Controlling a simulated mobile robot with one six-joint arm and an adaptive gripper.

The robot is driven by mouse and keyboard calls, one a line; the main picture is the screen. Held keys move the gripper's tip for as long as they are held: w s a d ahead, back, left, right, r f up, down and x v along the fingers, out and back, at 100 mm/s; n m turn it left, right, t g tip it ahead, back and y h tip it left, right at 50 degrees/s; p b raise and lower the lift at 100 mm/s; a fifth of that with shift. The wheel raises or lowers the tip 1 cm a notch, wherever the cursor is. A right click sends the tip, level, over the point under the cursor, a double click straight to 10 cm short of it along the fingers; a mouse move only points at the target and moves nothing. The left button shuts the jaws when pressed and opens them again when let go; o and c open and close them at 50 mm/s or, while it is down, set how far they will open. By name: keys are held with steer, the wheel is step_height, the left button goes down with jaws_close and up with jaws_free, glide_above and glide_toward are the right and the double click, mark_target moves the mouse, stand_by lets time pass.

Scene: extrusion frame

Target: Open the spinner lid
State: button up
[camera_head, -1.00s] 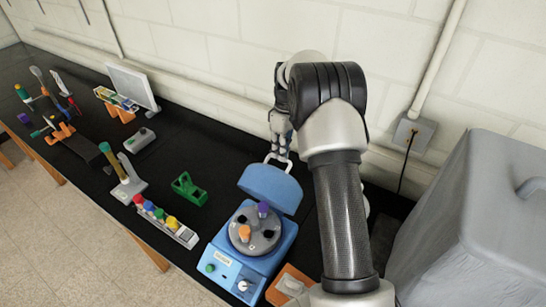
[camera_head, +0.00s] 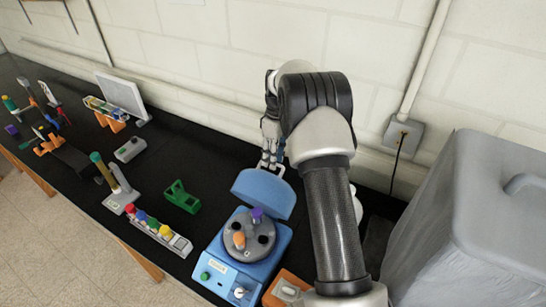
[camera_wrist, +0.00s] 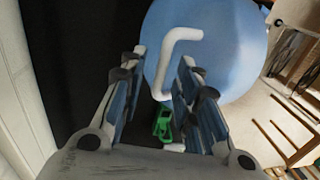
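The blue spinner (camera_head: 244,272) stands on the black bench with its blue lid (camera_head: 264,193) raised and tilted back. Its grey rotor (camera_head: 248,237) is exposed, with an orange and a purple cap in it. The lid's pale handle (camera_head: 272,168) is at the top edge of the lid. My gripper (camera_head: 270,155) is behind and above the lid at the handle. In the wrist view, my gripper's two fingers (camera_wrist: 161,68) are apart with the white handle (camera_wrist: 182,34) between their tips; the blue lid (camera_wrist: 222,50) lies beyond. Contact with the handle cannot be told.
A rack with coloured caps (camera_head: 160,233) and a green block (camera_head: 182,196) are left of the spinner. An orange-and-white item (camera_head: 287,289) is close at its right. A large grey covered box (camera_head: 463,220) fills the right. The white wall is close behind my arm.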

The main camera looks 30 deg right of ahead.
step_height(320, 180, up, 12)
steer(key=w+d, duration=0.1)
steer(key=shift+d, duration=0.25)
steer(key=shift+f, duration=0.1)
stand_by(0.5)
